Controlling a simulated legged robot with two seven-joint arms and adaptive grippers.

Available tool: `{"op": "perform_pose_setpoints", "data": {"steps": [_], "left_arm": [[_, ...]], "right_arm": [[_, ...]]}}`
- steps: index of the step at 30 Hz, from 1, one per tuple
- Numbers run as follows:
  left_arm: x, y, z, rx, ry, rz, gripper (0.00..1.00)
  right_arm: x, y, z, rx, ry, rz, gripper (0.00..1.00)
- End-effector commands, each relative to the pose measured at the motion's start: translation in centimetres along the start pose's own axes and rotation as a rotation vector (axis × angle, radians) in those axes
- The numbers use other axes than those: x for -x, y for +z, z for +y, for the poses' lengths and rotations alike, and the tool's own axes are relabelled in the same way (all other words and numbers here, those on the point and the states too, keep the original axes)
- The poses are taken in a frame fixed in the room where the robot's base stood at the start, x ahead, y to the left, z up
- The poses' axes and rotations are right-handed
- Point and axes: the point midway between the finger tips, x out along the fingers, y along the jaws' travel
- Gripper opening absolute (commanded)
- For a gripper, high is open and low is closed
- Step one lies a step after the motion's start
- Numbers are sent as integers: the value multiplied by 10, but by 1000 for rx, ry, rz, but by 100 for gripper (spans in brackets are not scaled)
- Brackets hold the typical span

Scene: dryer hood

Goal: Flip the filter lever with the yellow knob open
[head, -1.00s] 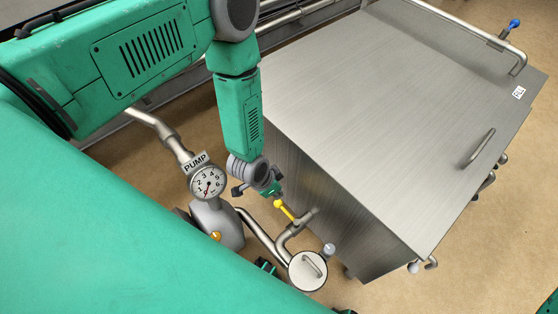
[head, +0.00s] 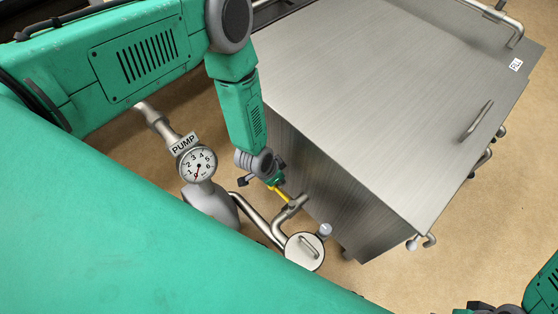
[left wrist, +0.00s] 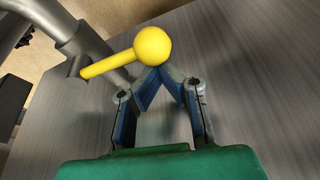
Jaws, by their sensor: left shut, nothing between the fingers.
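The filter lever is a yellow rod (head: 281,193) on a grey pipe beside the steel cabinet's side. Its round yellow knob (left wrist: 152,46) shows fully in the left wrist view, but my gripper mostly hides it in the head view. My left gripper (head: 274,181) is at the knob end of the lever. In the left wrist view its blue-padded fingers (left wrist: 160,72) meet at the tips, shut and empty, just below the knob in the picture. I cannot tell whether they touch it. My right gripper (head: 482,307) is partly in view at the bottom right edge; its jaw state is unclear.
A large steel cabinet (head: 360,100) fills the right. A pump gauge (head: 199,165) stands left of the lever. A round lidded filter pot (head: 304,252) with a grey-blue knob (head: 325,230) sits below the lever. Open floor (head: 480,225) lies to the right.

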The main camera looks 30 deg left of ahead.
Motion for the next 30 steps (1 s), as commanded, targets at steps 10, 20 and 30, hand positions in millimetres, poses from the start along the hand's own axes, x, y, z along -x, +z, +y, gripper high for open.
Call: {"op": "perform_pose_setpoints", "data": {"steps": [10, 20, 30], "left_arm": [[2, 5, 0, 58, -21, 0, 0], [5, 12, 0, 133, -48, -1, 0], [13, 33, 5, 376, -137, -4, 0]], "right_arm": [[4, 0, 0, 0, 0, 0, 40], [9, -1, 0, 0, 0, 0, 40], [23, -1, 0, 0, 0, 0, 40]]}}
